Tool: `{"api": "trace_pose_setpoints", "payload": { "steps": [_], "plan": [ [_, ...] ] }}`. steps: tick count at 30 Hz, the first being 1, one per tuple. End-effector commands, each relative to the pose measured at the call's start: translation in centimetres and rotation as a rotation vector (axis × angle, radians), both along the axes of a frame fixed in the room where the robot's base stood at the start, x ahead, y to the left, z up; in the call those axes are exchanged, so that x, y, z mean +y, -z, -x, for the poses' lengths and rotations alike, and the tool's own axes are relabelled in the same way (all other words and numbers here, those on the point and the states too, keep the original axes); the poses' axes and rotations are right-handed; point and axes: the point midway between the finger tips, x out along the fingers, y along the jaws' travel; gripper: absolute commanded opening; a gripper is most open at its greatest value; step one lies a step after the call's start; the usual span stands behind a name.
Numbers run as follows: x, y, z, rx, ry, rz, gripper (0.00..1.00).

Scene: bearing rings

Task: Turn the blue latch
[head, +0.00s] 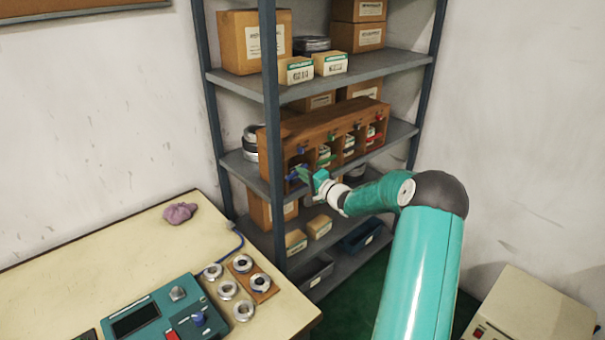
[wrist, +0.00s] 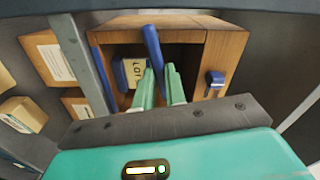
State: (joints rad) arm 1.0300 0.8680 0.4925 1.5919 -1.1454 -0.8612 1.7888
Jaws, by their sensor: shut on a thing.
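A wooden cabinet (head: 318,125) with several compartments stands on the middle shelf. The blue latch (head: 296,173) is at its leftmost compartment; in the wrist view it is a blue bar (wrist: 152,45) across the open front. My gripper (head: 307,174) is at that compartment. In the wrist view its two green fingers (wrist: 160,74) are closed around the near end of the bar. The fingers hide that end. Behind the bar, a box labelled LOT (wrist: 135,72) is inside the compartment. A small blue knob (wrist: 214,79) sits on the cabinet face to the right.
Green (head: 326,160) and red (head: 374,139) bars cross other compartments. The metal shelf upright (head: 272,110) stands close left of my gripper. Boxes fill the shelves. A workbench (head: 90,265) with metal rings and a teal control box (head: 165,312) is at lower left.

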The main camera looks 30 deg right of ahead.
Motion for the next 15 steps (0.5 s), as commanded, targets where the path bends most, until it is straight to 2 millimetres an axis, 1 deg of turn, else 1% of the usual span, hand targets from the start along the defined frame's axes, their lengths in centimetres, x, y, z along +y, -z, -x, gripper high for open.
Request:
{"api": "trace_pose_setpoints", "payload": {
  "steps": [1, 6, 15],
  "plan": [
    [0.1, 0.41, 0.05, 0.008, -0.002, -0.034, 0.0],
    [0.07, 0.85, 0.05, 0.024, -0.003, -0.137, 0.0],
    [0.09, 1.18, 0.05, 0.037, -0.003, -0.228, 0.0]
  ]
}}
